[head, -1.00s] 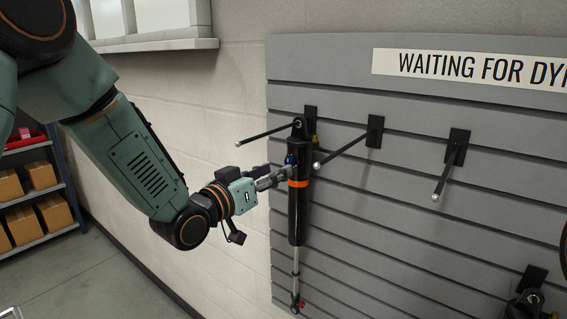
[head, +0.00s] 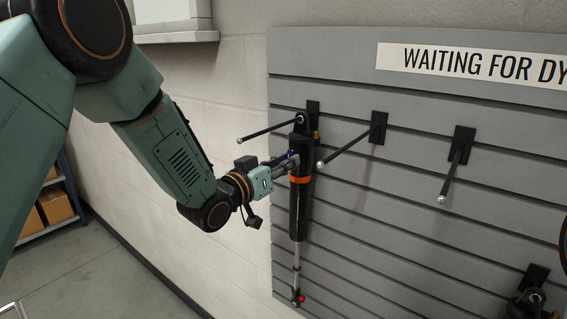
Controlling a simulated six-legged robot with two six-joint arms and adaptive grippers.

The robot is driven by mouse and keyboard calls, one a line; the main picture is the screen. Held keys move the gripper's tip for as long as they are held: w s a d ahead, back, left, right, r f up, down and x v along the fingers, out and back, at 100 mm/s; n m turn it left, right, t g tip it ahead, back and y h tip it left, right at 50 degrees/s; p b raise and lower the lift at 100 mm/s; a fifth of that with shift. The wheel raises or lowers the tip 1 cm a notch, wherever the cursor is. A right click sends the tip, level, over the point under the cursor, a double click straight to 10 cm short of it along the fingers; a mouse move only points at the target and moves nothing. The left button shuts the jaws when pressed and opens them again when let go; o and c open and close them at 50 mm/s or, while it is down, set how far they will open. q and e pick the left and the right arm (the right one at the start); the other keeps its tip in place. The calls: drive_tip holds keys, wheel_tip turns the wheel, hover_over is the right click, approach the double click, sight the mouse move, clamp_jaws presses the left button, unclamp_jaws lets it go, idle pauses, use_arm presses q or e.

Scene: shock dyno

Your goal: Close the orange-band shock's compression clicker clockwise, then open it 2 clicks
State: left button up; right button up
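The orange-band shock (head: 301,205) hangs upright from a peg on the grey slatted panel, with its black body, orange band and silver shaft below. A small red part (head: 301,298) shows at its lower end. A blue part shows on the upper body, partly covered by my gripper. My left gripper (head: 288,164) reaches in from the left, its fingertips at the shock body just above the orange band. Whether the fingers are closed on the blue part is too small to tell. My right gripper is not in view.
Bare pegs (head: 349,145) and (head: 456,170) stick out of the panel (head: 400,240) right of the shock. A sign (head: 480,63) reads "WAITING FOR DY". Another dark shock (head: 528,304) is at the lower right. Shelf boxes (head: 55,205) stand at the left.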

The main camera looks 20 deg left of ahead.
use_arm(q)
drive_tip(key=shift+w+f, duration=0.1)
drive_tip(key=shift+c, duration=0.7)
drive_tip(key=shift+d, duration=0.1)
drive_tip(key=shift+c, duration=0.8)
drive_tip(key=shift+s+d+r, duration=0.1)
drive_tip(key=shift+s+r, duration=0.3)
drive_tip(key=shift+s, duration=0.05)
clamp_jaws()
drive_tip(key=n+p, duration=0.1)
drive_tip(key=n, duration=1)
drive_tip(key=shift+w+p, duration=0.15)
drive_tip(key=shift+p, duration=0.2)
drive_tip(key=shift+n, duration=0.5)
drive_tip(key=o, duration=0.9)
unclamp_jaws()
drive_tip(key=shift+f, duration=0.1)
drive_tip(key=shift+c, duration=0.2)
